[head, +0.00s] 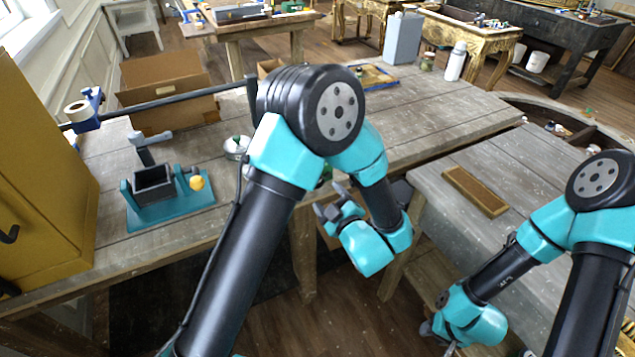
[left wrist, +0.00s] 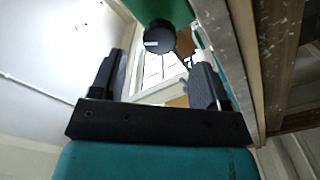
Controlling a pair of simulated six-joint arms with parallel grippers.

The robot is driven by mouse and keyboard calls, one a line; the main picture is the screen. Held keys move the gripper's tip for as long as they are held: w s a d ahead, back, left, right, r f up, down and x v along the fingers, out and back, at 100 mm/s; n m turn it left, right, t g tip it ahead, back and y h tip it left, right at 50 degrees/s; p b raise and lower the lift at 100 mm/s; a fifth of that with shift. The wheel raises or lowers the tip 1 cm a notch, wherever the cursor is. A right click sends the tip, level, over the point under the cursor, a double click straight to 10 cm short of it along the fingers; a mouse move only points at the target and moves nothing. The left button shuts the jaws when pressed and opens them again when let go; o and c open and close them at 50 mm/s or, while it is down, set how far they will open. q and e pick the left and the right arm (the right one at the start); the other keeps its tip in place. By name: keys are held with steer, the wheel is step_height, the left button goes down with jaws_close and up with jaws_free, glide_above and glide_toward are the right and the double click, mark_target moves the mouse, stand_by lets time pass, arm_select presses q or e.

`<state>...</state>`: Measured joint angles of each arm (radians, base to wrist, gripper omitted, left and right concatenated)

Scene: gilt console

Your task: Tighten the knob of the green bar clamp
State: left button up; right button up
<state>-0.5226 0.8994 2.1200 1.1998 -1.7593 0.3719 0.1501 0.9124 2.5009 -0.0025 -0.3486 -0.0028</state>
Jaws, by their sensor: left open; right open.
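No plainly green bar clamp stands out. A teal fixture (head: 172,210) with a dark block, a grey handle and a yellow knob (head: 197,183) stands on the left of the workbench. Behind it a long dark bar (head: 170,99) carries a blue clamp head (head: 90,108) with a pale round end. I cannot tell which is the task's clamp. My left gripper (head: 335,203) is open and empty near the bench's front edge, right of the fixture and apart from it. Its open fingers show in the left wrist view (left wrist: 158,82). My right gripper (head: 438,338) is open at lower right, its fingers partly visible.
A yellow cabinet (head: 45,180) borders the bench at left. A cardboard box (head: 165,90) stands behind the bar. A small metal pot (head: 236,148) sits beside the fixture. My left arm hides the bench's middle.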

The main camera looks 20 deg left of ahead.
arm_select(q)
steer(key=x, duration=0.7)
steer(key=shift+s, duration=0.1)
steer(key=shift+c, duration=0.3)
steer(key=c, duration=0.9)
steer(key=shift+m, duration=2.3)
steer(key=o, duration=1)
steer(key=shift+c, duration=0.2)
steer(key=shift+s+d, duration=0.1)
steer(key=shift+d, duration=0.05)
steer(key=v, duration=1.7)
steer(key=shift+s, duration=0.1)
